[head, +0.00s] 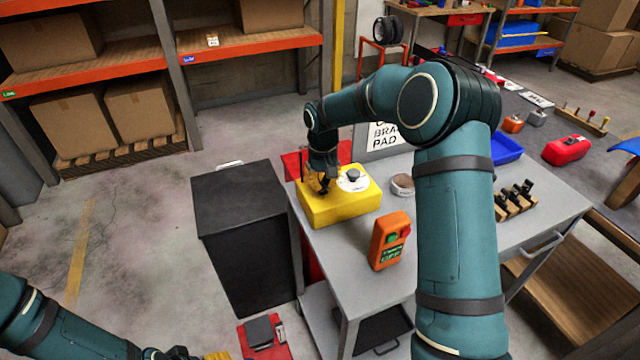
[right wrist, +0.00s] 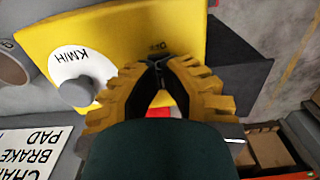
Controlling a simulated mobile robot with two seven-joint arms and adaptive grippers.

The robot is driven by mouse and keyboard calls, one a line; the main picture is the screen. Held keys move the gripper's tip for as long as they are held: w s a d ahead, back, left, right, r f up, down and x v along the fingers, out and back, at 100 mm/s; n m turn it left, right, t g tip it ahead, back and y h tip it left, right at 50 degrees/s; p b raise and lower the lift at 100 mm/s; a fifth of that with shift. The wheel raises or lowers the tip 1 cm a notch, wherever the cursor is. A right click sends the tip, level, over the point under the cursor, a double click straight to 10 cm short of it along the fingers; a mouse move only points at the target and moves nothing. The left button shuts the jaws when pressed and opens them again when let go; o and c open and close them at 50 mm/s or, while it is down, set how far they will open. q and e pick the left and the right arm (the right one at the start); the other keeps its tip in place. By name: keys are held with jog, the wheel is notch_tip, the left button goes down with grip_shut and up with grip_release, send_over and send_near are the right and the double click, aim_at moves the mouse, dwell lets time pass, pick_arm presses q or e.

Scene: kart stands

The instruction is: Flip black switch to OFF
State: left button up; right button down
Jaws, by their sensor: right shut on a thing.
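A yellow box (head: 345,207) with a white KM/H dial and dark knob (head: 353,177) sits on the grey cart top (head: 320,242). My right gripper (head: 324,186) reaches down onto the left part of the box. In the right wrist view, the yellow fingers of my right gripper (right wrist: 158,72) meet around the small black switch (right wrist: 158,62) on the box face. The fingers largely cover the switch, and its ON or OFF position cannot be made out. My left gripper (head: 175,354) is only partly in view at the bottom edge, and its jaws cannot be read.
An orange box (head: 390,240) with green and red buttons stands in front of the yellow box. A round tin (head: 402,185) and a brake pad sign (head: 385,136) are nearby. A black cabinet (head: 240,230) stands left of the cart. A wooden holder (head: 515,203) is at the right.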

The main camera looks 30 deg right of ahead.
jog(key=shift+r+p, duration=1.85)
jog(key=shift+r, duration=1)
